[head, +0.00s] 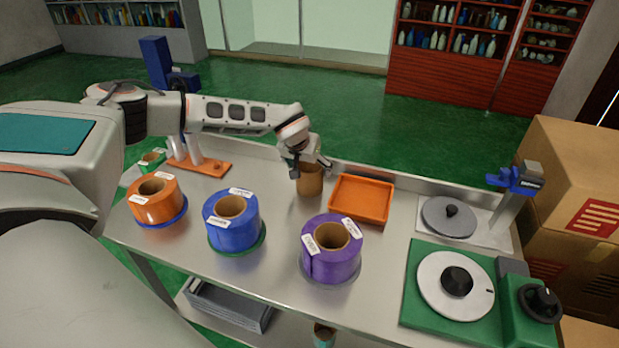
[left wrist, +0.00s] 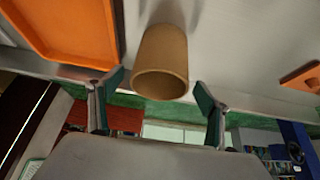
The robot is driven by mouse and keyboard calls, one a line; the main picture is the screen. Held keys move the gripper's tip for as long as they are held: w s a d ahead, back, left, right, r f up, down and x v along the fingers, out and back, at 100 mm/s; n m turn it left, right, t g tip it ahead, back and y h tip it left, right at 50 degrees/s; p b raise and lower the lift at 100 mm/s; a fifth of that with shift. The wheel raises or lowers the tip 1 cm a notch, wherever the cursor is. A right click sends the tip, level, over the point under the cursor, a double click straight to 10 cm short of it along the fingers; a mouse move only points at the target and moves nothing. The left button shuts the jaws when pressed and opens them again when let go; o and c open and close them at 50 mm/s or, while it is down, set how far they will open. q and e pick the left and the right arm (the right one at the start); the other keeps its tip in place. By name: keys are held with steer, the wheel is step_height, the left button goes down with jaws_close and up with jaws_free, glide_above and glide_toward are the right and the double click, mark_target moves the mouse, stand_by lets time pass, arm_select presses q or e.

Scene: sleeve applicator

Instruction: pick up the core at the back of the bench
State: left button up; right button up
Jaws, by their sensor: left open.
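The core (head: 310,183) is a plain brown cardboard tube standing upright at the back of the bench, just left of the orange tray. My left gripper (head: 311,167) is at its upper part, with one finger on either side as far as I see. In the left wrist view the core (left wrist: 162,55) lies between and ahead of the two open fingers of the left gripper (left wrist: 159,88), with a gap on each side. The gripper hides part of the core's top in the head view. My right gripper is not in view.
Orange (head: 156,205), blue (head: 231,220) and purple (head: 331,250) rolls stand along the front of the bench (head: 275,262). The orange tray (head: 361,201) is close right of the core. A green-based turntable device (head: 455,285) and a grey disc stand (head: 449,217) occupy the right end.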

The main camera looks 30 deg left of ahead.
arm_select(q)
steer(key=shift+w+f, duration=0.35)
steer(key=shift+f, duration=0.25)
steer(key=c, duration=1.2)
steer(key=shift+c, duration=0.2)
steer(key=shift+r, duration=0.1)
